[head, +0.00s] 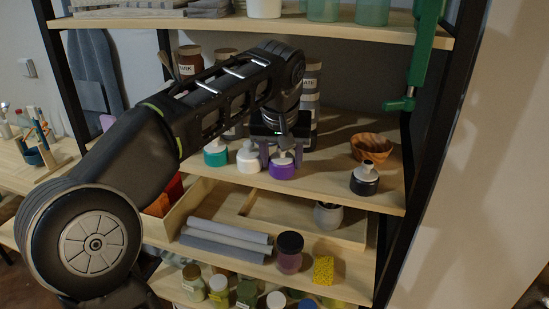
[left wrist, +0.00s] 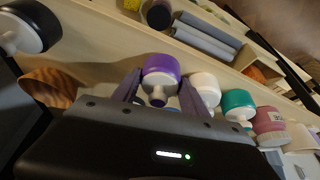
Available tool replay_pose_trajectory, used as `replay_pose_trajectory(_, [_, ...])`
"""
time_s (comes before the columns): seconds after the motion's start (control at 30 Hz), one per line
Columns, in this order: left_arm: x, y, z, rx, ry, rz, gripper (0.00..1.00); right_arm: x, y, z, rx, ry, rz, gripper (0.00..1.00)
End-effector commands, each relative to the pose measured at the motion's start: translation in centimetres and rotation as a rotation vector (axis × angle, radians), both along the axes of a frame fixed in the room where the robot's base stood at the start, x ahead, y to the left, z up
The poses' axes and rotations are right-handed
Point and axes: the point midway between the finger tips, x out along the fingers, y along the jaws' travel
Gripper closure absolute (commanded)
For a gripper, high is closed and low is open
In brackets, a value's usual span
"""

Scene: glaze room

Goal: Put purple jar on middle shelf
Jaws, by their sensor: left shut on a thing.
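The purple jar (head: 282,170), with a white cap, is at the front of the middle shelf (head: 335,190), beside a white jar (head: 248,160). My left gripper (head: 281,155) reaches in over the shelf and is shut on the purple jar. In the left wrist view, the purple jar (left wrist: 161,72) sits between the two fingers (left wrist: 160,92). I cannot tell whether its base touches the shelf board. My right gripper is in neither view.
A teal jar (head: 216,153) stands left of the white jar. A black jar (head: 364,180) and a wooden bowl (head: 371,148) stand at the right, with bare board between. The lower shelf holds grey rolls (head: 225,240) and a yellow sponge (head: 323,269). A green clamp (head: 415,70) hangs at upper right.

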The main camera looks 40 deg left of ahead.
Motion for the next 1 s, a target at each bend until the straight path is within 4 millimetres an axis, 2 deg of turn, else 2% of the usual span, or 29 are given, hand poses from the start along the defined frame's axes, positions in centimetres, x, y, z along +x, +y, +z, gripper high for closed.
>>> replay_pose_trajectory(0.37, [0.09,-0.06,-0.42,0.0,-0.002,-0.002,1.0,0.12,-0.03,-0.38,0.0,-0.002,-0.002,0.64])
replay_pose_trajectory(0.4, [0.08,-0.05,-0.36,0.0,-0.001,-0.001,0.46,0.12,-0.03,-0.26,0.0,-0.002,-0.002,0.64])
replay_pose_trajectory(0.63, [0.07,-0.06,-0.33,0.0,0.0,-0.001,0.28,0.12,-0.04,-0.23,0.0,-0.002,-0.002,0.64])
replay_pose_trajectory(1.0, [0.08,-0.06,0.17,0.0,-0.001,-0.001,0.27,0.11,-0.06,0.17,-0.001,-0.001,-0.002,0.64])
